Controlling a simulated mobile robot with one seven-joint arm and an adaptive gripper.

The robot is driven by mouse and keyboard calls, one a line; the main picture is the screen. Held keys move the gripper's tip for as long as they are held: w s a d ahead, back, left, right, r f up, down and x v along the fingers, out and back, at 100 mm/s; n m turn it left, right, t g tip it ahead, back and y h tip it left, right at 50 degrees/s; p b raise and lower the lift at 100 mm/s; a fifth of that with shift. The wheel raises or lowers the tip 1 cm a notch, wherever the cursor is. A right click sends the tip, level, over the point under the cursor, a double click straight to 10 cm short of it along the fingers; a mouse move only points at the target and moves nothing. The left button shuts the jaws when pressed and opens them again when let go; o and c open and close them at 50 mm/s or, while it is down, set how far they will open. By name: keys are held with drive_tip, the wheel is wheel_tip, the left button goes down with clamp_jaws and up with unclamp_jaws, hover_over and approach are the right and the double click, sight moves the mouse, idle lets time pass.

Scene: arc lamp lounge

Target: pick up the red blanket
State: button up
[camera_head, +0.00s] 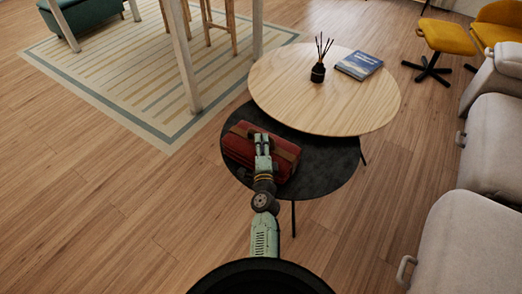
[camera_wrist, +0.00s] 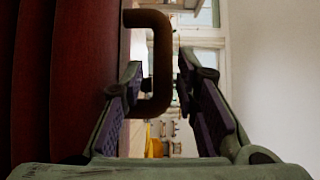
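The red blanket (camera_head: 242,147) is a folded, layered bundle with a brown band, lying on the round black low table (camera_head: 330,165). In the wrist view its red layers (camera_wrist: 60,80) fill the left side, and a dark brown handle (camera_wrist: 162,60) stands out from them. My gripper (camera_head: 262,140) is over the right part of the blanket in the head view and hides some of it. In the wrist view the fingers of my gripper (camera_wrist: 160,75) are apart, with the handle between them. A gap shows beside the handle, so I see no firm hold.
A higher round wooden table (camera_head: 290,85) overlaps the black table at the back. It bears a dark reed diffuser (camera_head: 318,72) and a blue book (camera_head: 359,64). Grey sofa seats (camera_head: 475,235) stand at the right. The wooden floor (camera_head: 110,190) at the left is clear.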

sight(261, 132)
drive_tip(key=w, duration=0.4)
drive_tip(key=shift+w+a+r, duration=0.1)
drive_tip(key=shift+w+r, duration=0.05)
drive_tip(key=shift+w, duration=0.1)
drive_tip(key=shift+c, duration=0.2)
clamp_jaws()
idle(0.3)
drive_tip(key=shift+r, duration=0.1)
